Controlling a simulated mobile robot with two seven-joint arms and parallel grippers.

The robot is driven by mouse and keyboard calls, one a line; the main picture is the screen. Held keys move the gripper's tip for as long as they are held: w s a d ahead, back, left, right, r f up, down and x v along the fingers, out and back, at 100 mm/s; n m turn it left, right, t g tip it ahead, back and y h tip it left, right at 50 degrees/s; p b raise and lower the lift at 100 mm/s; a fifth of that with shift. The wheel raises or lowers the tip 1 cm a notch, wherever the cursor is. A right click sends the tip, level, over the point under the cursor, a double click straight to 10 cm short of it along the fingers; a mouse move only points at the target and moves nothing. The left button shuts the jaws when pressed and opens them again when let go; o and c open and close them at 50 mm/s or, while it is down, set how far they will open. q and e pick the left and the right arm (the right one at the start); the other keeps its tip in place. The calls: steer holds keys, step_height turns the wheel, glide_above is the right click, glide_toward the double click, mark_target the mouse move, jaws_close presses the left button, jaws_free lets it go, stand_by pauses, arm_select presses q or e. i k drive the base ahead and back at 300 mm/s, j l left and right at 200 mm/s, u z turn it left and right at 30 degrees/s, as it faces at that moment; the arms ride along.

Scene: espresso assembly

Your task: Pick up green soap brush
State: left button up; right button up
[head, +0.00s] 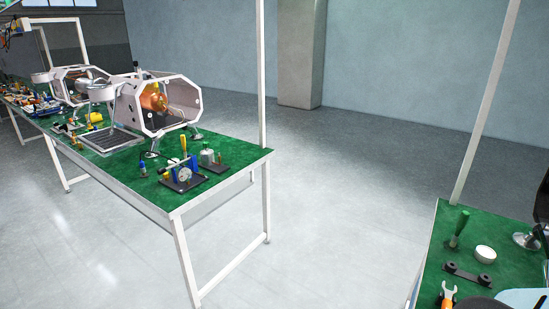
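An upright green-handled tool (459,227), which looks like the soap brush, stands near the left edge of the green-topped table (436,250) at the lower right. Its lower end is dark and small, so I cannot make out bristles. Neither of my grippers is in view, and nothing is seen holding the tool.
A white round dish (485,254), a black two-knob bracket (468,273) and an orange-handled wrench-like tool (446,296) lie near it. A white frame post (487,100) rises at this table's back. Another green table (235,163) carries espresso machine frames. Open floor (335,210) separates the tables.

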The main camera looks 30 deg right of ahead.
mark_target(462, 222)
steer(key=i+z, duration=0.3)
steer(key=i, duration=0.3)
steer(key=i+j+z, duration=0.25)
steer(key=i, duration=0.3)
steer(key=i+z, duration=0.25)
steer(key=z, duration=0.2)
steer(key=i+z, duration=0.25)
steer(key=z, duration=0.15)
steer(key=i+z, duration=0.25)
steer(key=z, duration=0.2)
steer(key=i+z, duration=0.25)
steer(key=z, duration=0.15)
steer(key=i+j+z, duration=0.15)
steer(key=z, duration=0.2)
steer(key=i+j+z, duration=0.2)
steer(key=z, duration=0.2)
steer(key=i+j+z, duration=0.5)
steer(key=i+j, duration=0.25)
